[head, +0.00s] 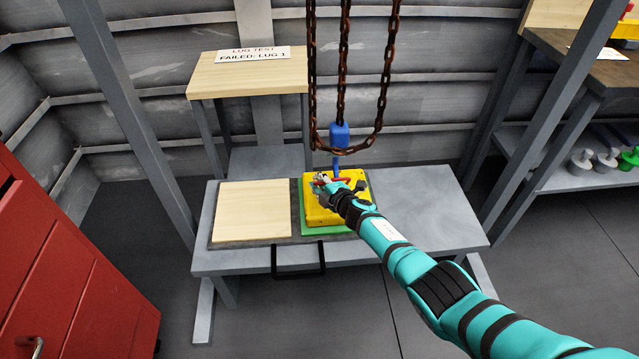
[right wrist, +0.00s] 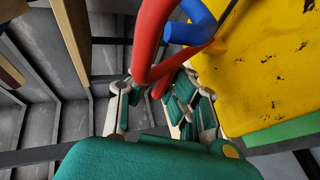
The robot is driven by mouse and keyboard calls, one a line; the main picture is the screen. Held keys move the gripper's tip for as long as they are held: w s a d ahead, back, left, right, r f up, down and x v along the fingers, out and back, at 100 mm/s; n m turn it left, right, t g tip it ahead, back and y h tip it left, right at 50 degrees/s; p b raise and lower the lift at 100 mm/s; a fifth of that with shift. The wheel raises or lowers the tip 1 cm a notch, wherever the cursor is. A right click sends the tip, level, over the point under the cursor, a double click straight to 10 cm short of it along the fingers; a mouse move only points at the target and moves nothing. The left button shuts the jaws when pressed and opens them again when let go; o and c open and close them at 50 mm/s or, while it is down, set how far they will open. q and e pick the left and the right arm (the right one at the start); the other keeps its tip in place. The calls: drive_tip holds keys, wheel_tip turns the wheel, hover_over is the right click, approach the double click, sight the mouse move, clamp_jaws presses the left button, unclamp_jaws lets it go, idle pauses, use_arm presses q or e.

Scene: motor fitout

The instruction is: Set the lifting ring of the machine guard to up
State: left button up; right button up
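The machine guard (head: 313,211) is a worn yellow block on a green base on the table; its yellow face also fills the right of the right wrist view (right wrist: 265,65). Its lifting ring (right wrist: 152,45) is a thick red loop, seen close up in the right wrist view. In the head view the ring is small and partly hidden by my right gripper (head: 323,180). In the wrist view my right gripper (right wrist: 152,112) has its fingers apart, with the ring's lower part between them. I cannot tell whether they touch it. My left gripper is out of view.
A blue hook (head: 339,137) hangs on rusty chains (head: 343,70) above the guard; a blue part (right wrist: 192,25) shows against the ring. A pale wooden board (head: 252,211) lies left of the guard on the grey table (head: 440,215). A red cabinet (head: 75,275) stands at left.

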drive_tip(key=shift+o, duration=1.1)
drive_tip(key=shift+r, duration=0.2)
drive_tip(key=shift+f, duration=0.1)
drive_tip(key=shift+d, duration=0.1)
drive_tip(key=shift+s+d+r, duration=0.1)
drive_tip(key=shift+d+r, duration=0.3)
drive_tip(key=shift+d, duration=0.2)
drive_tip(key=shift+s+d+r, duration=0.1)
drive_tip(key=shift+s, duration=0.5)
drive_tip(key=v, duration=1)
drive_tip(key=shift+s+a+f, duration=0.2)
drive_tip(key=shift+s+a, duration=0.05)
drive_tip(key=shift+a, duration=0.15)
drive_tip(key=shift+c, duration=0.3)
